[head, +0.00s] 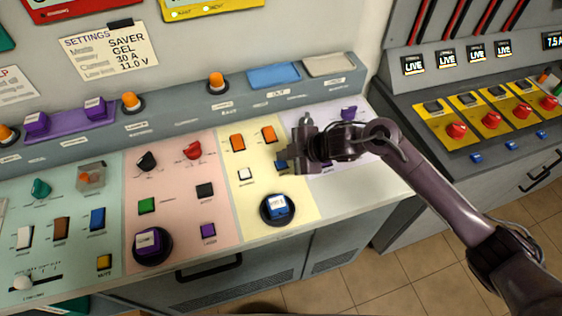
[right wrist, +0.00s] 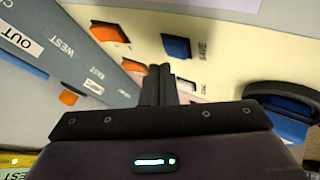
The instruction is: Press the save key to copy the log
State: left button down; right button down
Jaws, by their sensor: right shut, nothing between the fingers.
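The save key is a blue rocker (right wrist: 176,47) with the label SAVE beside it in the right wrist view. In the head view a blue key (head: 281,167) on the cream panel shows just below my right gripper, which partly covers it. My right gripper (head: 284,155) is shut and empty, over the cream panel. In the right wrist view its fingertips (right wrist: 160,69) appear just below the blue key in the picture; whether they touch the panel I cannot tell. My left gripper is not in view.
Two orange rockers (head: 237,143) (head: 269,134), a white key (head: 245,174) and a large round blue button (head: 277,207) are close by on the cream panel. A pink panel (head: 180,225) with several controls lies left. A grey cabinet with red knobs (head: 456,130) stands right.

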aim_at(285, 164)
jog(key=shift+f, duration=0.4)
jog(key=shift+f+b, duration=0.5)
jog(key=shift+b, duration=0.05)
dwell(0.9)
jog(key=shift+r, duration=0.1)
jog(key=shift+r+p, duration=0.8)
jog(key=shift+p, duration=0.05)
notch_tip(285, 164, up, 5)
jog(key=p, duration=0.4)
jog(key=shift+r+p, duration=0.1)
jog(key=shift+p, duration=0.25)
